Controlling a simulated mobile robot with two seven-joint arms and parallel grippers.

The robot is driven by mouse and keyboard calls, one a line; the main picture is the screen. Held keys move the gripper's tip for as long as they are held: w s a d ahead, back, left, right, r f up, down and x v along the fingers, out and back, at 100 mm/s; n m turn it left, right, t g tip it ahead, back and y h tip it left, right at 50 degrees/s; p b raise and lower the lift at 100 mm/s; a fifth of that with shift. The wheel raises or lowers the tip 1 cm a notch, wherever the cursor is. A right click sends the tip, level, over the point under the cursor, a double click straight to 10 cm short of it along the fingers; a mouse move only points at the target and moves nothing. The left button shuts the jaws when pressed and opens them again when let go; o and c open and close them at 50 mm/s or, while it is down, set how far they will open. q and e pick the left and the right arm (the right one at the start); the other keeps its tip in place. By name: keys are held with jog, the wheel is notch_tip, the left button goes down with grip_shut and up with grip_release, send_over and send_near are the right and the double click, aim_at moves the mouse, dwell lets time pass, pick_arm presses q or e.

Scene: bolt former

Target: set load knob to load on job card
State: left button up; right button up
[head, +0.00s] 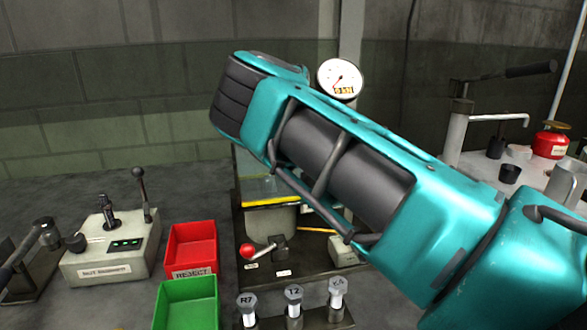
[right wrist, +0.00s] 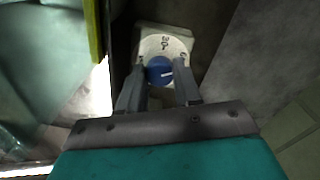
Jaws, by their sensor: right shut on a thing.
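The load knob (right wrist: 159,71) is blue with a short white mark. It sits on a pale dial plate (right wrist: 178,43) with dark figures; one at the top looks like 30, the others are too small to read surely. The white mark points roughly right. My right gripper (right wrist: 160,78) is shut on the knob, one finger on each side. In the head view my teal right arm crosses the machine and hides the knob and this gripper. I cannot make out a job card. My left gripper is in neither view.
A round gauge (head: 340,78) stands above the machine. A red-ball lever (head: 262,249) is at its front. Labelled bolts (head: 293,300) stand before it. A red reject bin (head: 190,250), a green bin (head: 186,302) and a lever-topped tester (head: 110,250) are on the left.

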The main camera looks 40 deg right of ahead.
jog(key=o, duration=1)
jog(key=shift+o, duration=0.2)
